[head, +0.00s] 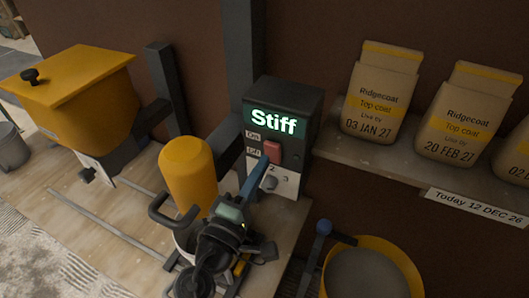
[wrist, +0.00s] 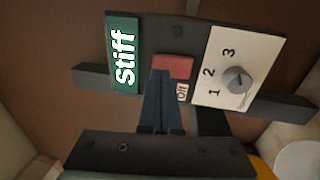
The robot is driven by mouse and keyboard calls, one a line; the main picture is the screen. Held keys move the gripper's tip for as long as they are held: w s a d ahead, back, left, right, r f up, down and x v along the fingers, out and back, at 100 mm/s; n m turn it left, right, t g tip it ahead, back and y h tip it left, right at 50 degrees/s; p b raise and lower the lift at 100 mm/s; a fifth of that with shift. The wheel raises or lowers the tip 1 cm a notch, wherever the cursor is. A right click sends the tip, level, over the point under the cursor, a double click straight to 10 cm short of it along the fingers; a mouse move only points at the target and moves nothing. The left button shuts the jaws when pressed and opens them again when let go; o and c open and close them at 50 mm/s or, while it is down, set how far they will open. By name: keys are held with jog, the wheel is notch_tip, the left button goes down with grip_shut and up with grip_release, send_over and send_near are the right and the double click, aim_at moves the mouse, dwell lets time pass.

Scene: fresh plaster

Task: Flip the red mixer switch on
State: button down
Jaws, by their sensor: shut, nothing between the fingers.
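The red mixer switch (head: 272,151) is on the front of a dark control box (head: 290,97) with a lit green "Stiff" display, and it also shows in the wrist view (wrist: 174,66). "On" and "Off" labels (head: 254,153) sit to its left in the head view, On above Off. My gripper (head: 264,162) is shut and empty, its blue fingers pointing at the switch. In the wrist view the fingertips (wrist: 163,74) overlap the switch's near edge and the On label is hidden. I cannot tell whether they touch or which way the switch is tipped.
A numbered dial (head: 271,183) sits just below the switch. A yellow cylinder (head: 188,172) stands left of my arm, a yellow hopper (head: 75,95) farther left. A blue-knobbed lever (head: 322,228) and a yellow bucket (head: 398,262) are lower right. Bags (head: 382,92) stand on a right shelf.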

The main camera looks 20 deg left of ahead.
aim_at(273, 152)
jog(key=shift+w+r, duration=0.15)
jog(key=shift+w, duration=0.9)
jog(key=shift+r+p, duration=0.15)
jog(key=shift+p, duration=0.25)
